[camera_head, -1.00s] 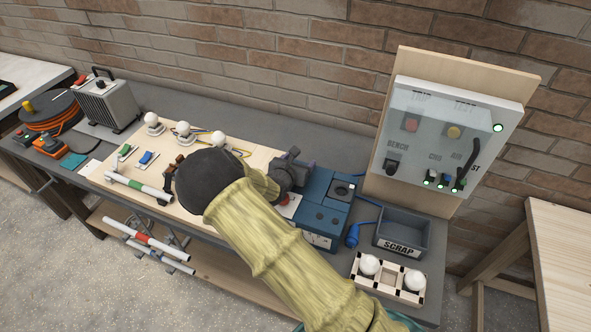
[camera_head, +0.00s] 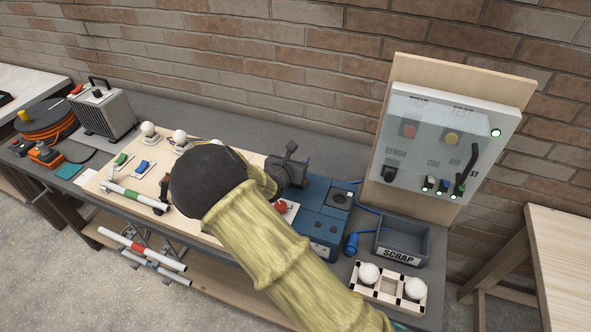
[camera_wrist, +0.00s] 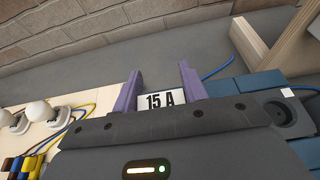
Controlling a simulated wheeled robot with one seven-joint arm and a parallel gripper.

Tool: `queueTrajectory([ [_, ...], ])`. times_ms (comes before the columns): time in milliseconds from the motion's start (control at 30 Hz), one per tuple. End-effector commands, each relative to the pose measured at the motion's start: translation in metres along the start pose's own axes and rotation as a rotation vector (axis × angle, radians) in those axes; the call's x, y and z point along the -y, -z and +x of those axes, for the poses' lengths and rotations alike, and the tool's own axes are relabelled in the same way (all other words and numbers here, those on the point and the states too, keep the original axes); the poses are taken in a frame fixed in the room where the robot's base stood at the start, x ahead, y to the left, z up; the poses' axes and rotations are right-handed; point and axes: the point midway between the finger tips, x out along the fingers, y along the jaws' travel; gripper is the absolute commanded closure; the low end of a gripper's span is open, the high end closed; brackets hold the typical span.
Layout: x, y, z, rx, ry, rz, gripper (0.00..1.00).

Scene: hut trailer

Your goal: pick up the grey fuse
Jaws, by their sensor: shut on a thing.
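My gripper (camera_wrist: 160,92) shows in the wrist view as two purple fingers apart, with a piece bearing a white "15 A" label (camera_wrist: 165,100) between them. The fingers are shut on this piece, which I take for the grey fuse; my gripper body hides most of it, so its colour is hard to tell. In the head view my gripper (camera_head: 303,162) is over the bench at the left back of the blue unit (camera_head: 325,215). The fuse cannot be made out there.
A grey SCRAP bin (camera_head: 403,237) and a wooden rack with white bulbs (camera_head: 388,284) stand right of the blue unit. A wall panel (camera_head: 440,140) rises behind. A wooden board (camera_head: 110,180) with bulbs and switches lies left. The back bench strip is clear.

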Motion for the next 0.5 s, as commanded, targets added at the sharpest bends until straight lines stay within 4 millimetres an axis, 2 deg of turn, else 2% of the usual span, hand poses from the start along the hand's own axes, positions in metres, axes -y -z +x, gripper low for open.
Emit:
queueTrajectory([
  [233, 0.0, -0.04, -0.017, 0.002, -0.002, 0.003, 0.79],
  [500, 0.0, -0.053, -0.022, -0.001, 0.0, -0.001, 0.79],
])
